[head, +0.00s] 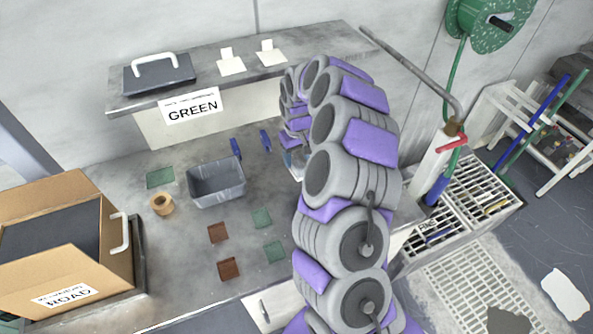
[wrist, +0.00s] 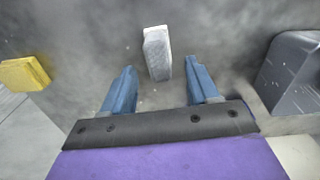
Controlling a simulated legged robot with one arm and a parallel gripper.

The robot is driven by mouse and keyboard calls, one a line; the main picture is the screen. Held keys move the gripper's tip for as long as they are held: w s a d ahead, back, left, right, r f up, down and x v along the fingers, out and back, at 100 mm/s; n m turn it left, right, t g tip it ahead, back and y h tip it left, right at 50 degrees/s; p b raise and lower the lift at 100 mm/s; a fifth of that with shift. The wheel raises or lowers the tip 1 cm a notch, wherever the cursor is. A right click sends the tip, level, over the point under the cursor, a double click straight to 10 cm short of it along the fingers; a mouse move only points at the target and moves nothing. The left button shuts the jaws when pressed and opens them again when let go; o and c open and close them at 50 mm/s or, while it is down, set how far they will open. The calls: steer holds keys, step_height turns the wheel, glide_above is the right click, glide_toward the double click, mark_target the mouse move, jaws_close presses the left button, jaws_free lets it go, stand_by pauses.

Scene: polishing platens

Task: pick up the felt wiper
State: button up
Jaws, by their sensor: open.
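A pale grey-white block, which looks like the felt wiper (wrist: 157,52), is at the top middle of the wrist view on a grey surface. My gripper (wrist: 160,68) is open, with one blue finger on each side. I cannot tell how far the fingers are above the surface. In the head view my arm hides most of the gripper and the spot under it; the wiper cannot be made out there.
The wrist view shows a yellow block (wrist: 24,73) at left and a dark grey bin (wrist: 290,75) at right. On the bench in the head view are a grey bin (head: 217,187), a tape roll (head: 162,204), small brown and green pads, and a cardboard box (head: 118,250).

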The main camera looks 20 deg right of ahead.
mark_target(297, 162)
steer(key=shift+d+f, duration=0.2)
steer(key=shift+f, duration=0.05)
steer(key=f+b, duration=0.1)
steer(key=f, duration=0.3)
steer(key=shift+a+f+b, duration=0.15)
steer(key=shift+a+b, duration=0.05)
steer(key=shift+b, duration=0.2)
steer(key=shift+a+f, duration=0.15)
steer(key=shift+f, duration=0.05)
steer(key=shift+d, duration=0.45)
steer(key=c, duration=0.6)
steer(key=shift+a, duration=0.35)
steer(key=c, duration=0.4)
